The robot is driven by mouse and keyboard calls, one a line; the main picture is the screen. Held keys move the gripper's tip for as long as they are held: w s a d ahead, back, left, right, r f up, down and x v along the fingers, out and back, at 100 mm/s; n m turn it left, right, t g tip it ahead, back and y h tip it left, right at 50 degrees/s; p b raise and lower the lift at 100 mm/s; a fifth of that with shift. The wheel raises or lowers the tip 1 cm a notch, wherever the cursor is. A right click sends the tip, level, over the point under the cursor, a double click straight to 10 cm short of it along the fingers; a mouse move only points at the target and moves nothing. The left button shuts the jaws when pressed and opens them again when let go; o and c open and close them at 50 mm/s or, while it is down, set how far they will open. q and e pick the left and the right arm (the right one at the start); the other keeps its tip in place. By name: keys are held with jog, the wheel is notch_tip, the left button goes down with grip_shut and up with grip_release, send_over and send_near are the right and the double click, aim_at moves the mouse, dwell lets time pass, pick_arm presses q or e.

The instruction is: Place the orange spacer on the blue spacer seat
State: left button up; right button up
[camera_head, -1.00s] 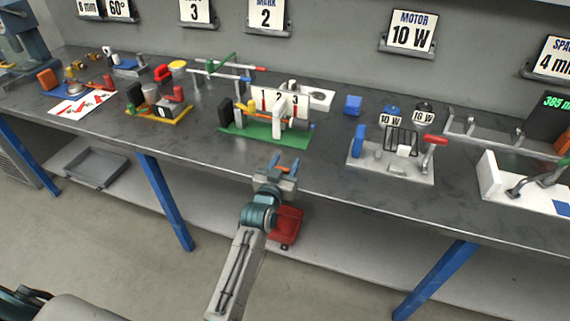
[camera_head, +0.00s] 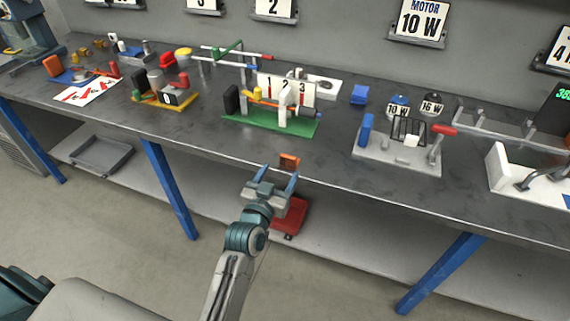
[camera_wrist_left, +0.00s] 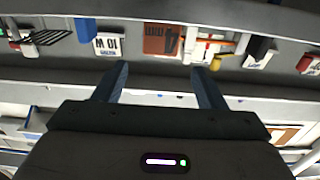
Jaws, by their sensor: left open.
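The orange spacer (camera_head: 289,161) lies on the grey table near its front edge, in front of the green fixture. It also shows in the left wrist view (camera_wrist_left: 161,38), beyond the fingertips. My left gripper (camera_head: 279,176) is open and empty just off the table's front edge, its fingers pointing toward the spacer with a small gap. Its two fingers also show in the left wrist view (camera_wrist_left: 159,76), spread apart. A small blue patch (camera_head: 567,200) on the white fixture at the far right is cut by the picture edge; I cannot tell whether it is the blue spacer seat.
A green-based fixture (camera_head: 270,126) stands behind the spacer. A grey fixture with a red handle (camera_head: 398,168) and the white fixture (camera_head: 500,165) stand to the right. The table strip right of the spacer is clear.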

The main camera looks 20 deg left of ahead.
pick_arm(q)
jog(key=shift+s, duration=1.2)
pick_arm(e)
jog(key=shift+w+r, duration=0.4)
jog(key=shift+w, duration=0.15)
